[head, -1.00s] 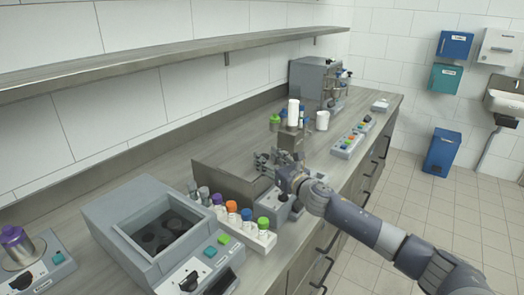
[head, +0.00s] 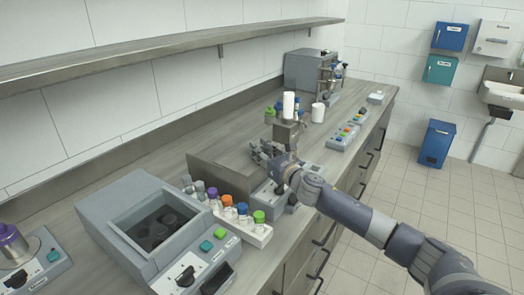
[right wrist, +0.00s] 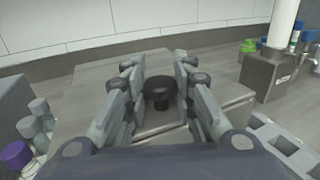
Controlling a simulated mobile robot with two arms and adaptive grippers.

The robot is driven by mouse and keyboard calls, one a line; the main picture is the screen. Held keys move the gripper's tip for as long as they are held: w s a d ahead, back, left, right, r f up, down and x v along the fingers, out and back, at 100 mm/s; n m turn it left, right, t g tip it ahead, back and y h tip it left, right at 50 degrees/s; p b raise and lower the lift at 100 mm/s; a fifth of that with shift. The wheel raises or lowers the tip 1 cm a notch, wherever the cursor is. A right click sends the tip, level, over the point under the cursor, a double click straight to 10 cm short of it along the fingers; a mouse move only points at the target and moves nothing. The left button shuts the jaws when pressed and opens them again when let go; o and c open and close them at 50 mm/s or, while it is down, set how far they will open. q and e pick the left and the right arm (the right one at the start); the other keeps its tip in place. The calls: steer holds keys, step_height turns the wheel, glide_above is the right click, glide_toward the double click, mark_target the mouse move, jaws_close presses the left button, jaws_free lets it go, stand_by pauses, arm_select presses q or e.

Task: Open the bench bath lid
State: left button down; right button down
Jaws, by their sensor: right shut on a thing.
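My right gripper (head: 263,153) reaches over a grey bench unit (head: 268,194) with a control panel, just right of the tube rack. In the right wrist view its fingers (right wrist: 158,76) stand on both sides of a black knob (right wrist: 158,92) and are shut on it. The knob rises from a flat grey top, which I take to be the lid. Another grey bath unit (head: 112,211), with an open well, stands to the left. My left gripper is out of view.
A white rack (head: 254,235) of capped tubes stands between the units. A metal block (head: 288,134) with a white cylinder (head: 289,104) is just behind the gripper. A control box (head: 343,137) lies farther right. A shelf (head: 130,61) runs along the wall above.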

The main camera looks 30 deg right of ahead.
steer(key=w, duration=0.1)
steer(key=w+a, duration=0.1)
steer(key=w, duration=0.1)
steer(key=shift+a, duration=0.1)
steer(key=shift+w+a+f, duration=0.1)
steer(key=shift+w+a, duration=0.05)
steer(key=shift+w, duration=0.15)
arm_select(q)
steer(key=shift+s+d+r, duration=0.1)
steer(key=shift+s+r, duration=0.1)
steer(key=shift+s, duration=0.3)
arm_select(e)
steer(key=shift+s, duration=0.1)
steer(key=c, duration=1.3)
jaws_free()
steer(key=shift+c, duration=0.2)
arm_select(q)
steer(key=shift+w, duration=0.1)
arm_select(e)
steer(key=shift+s, duration=0.1)
steer(key=shift+s, duration=0.3)
steer(key=s, duration=1.1)
